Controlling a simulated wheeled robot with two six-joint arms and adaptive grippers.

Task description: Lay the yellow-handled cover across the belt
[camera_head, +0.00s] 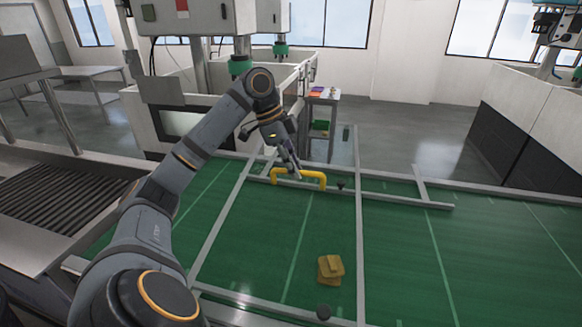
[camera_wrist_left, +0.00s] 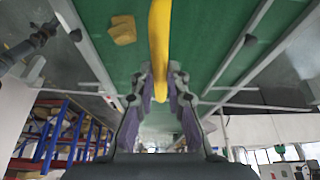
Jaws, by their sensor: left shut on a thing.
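The yellow handle (camera_head: 312,174) of the cover shows in the head view near the far side of the green belt (camera_head: 270,235). My left gripper (camera_head: 290,170) is shut on this handle. In the left wrist view the yellow handle (camera_wrist_left: 159,35) runs up between the fingertips of the left gripper (camera_wrist_left: 160,75). Thin grey bars lie around and below the handle; I cannot tell which belong to the cover and which to the belt frame, nor whether the cover touches the belt. My right gripper is not in view.
Dark knobs (camera_head: 323,312) stand by the bars. A small side table (camera_head: 324,98) stands behind. The belt to the right is clear.

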